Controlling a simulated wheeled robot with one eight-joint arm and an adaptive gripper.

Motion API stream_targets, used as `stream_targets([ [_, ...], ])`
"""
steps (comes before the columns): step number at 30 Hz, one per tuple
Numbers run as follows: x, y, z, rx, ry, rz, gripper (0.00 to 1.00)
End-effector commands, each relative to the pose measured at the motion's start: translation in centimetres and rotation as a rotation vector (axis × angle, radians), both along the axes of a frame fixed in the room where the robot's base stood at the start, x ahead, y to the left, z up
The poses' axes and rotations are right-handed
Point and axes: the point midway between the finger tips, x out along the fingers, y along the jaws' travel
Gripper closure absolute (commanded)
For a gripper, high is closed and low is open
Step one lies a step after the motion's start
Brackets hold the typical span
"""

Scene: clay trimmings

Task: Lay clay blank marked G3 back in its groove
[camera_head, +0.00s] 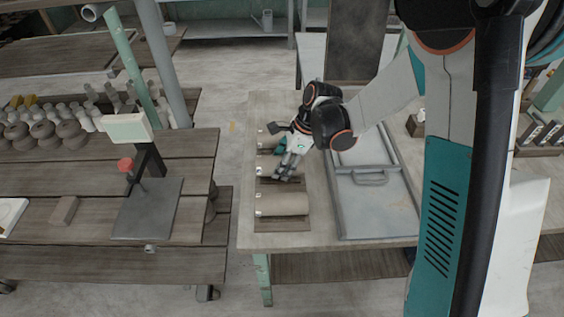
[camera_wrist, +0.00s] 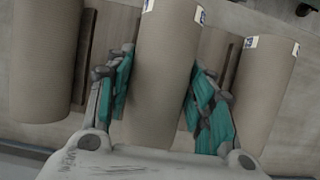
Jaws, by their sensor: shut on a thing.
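My gripper (camera_head: 287,172) is over the wooden table at centre. In the wrist view my gripper (camera_wrist: 158,92) is shut on a tan cylindrical clay blank (camera_wrist: 155,85), one teal-padded finger on each side. This held blank (camera_head: 271,171) also shows under the fingers in the head view. A small white and blue tag sits at its end; its marking is too small to read. I cannot tell whether the blank touches the board below. The grooved board (camera_wrist: 222,48), with dark slats between the blanks, shows beside it.
One blank (camera_wrist: 265,85) lies to the right in the wrist view, another (camera_wrist: 45,60) to the left. A nearer blank (camera_head: 283,204) lies in front of the held one in the head view. A grey lidded tray (camera_head: 376,207) stands right of the board.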

Motion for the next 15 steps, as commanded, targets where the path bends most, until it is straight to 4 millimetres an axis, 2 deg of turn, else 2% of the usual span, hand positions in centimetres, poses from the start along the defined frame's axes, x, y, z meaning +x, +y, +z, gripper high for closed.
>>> stream_targets([
  [15,0.00,0.01,-0.36,0.001,0.000,0.000,1.00],
])
